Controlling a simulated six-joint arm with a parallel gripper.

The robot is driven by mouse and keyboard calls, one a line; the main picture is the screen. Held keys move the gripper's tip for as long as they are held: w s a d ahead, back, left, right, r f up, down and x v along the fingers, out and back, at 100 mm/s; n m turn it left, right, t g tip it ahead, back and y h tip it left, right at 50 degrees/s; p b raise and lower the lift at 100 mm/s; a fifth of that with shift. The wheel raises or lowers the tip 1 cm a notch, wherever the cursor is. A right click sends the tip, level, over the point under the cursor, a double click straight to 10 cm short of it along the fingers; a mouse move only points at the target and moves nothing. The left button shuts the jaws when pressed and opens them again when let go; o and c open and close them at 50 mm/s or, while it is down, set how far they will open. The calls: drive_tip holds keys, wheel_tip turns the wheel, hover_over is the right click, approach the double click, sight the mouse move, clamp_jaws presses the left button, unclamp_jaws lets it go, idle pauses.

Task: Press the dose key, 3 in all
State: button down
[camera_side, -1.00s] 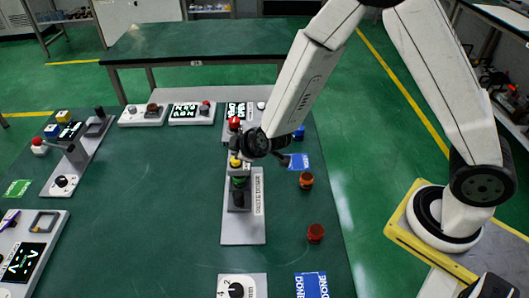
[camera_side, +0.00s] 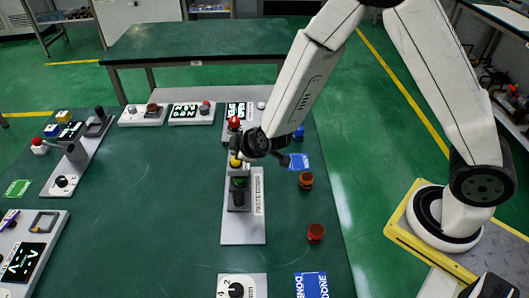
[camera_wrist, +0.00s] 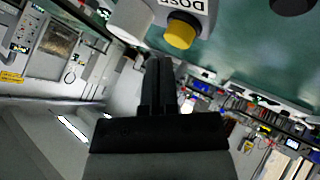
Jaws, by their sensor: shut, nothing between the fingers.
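The dose key is a yellow round button (camera_side: 236,162) on the paste doser (camera_side: 258,225), a grey plate with a dark and green unit in the middle of the table. In the wrist view the yellow key (camera_wrist: 181,33) sits on a pale housing marked DOSE, upside down in the picture. My gripper (camera_wrist: 158,62) is shut and empty. Its tips show just below and left of the key in the wrist view, with a small gap in the picture. In the side view my dark wrist is close above the key and hides the fingertips; I cannot tell whether they touch it.
A red button (camera_side: 234,123) stands on the panel just behind. Orange-brown jars (camera_side: 306,180) and (camera_side: 316,232) stand to the right, with a blue card (camera_side: 299,162). A knob box (camera_side: 242,287) is in front. Bare table lies left of the doser.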

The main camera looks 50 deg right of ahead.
drive_tip(key=shift+f, duration=1)
idle(1.3)
drive_tip(key=shift+r, duration=0.15)
idle(0.3)
drive_tip(key=shift+r, duration=0.85)
drive_tip(key=shift+r, duration=0.1)
drive_tip(key=shift+r, duration=2.4)
